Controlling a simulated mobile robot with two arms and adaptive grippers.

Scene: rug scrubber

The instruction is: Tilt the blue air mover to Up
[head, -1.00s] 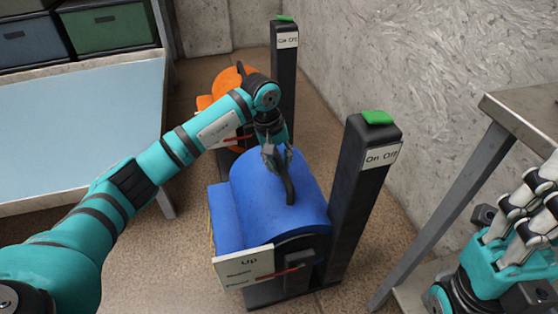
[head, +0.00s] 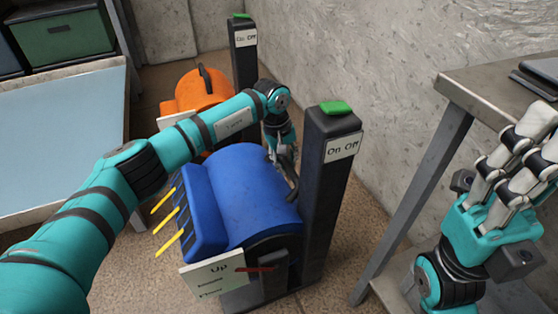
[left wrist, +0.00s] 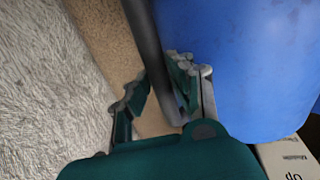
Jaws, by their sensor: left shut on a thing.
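The blue air mover (head: 250,200) stands in the middle of the head view, its blue body tilted so the outlet with yellow strips (head: 168,228) faces left. Its white plate (head: 215,273) reads Up, with smaller words below. The red pointer (head: 255,269) is level with the word Up. My left gripper (head: 284,160) is shut on the black handle (head: 292,188) at the body's far right side. In the left wrist view the fingers (left wrist: 160,92) stand on both sides of the handle. My right gripper (head: 520,150) is at the right edge, away from the mover; its opening is unclear.
A black post (head: 330,200) with a green On/Off switch (head: 336,108) stands right of the blue body. An orange air mover (head: 195,90) with its own post is behind. A metal table (head: 490,85) is at right, a blue-topped table (head: 60,140) at left. The wall is close behind.

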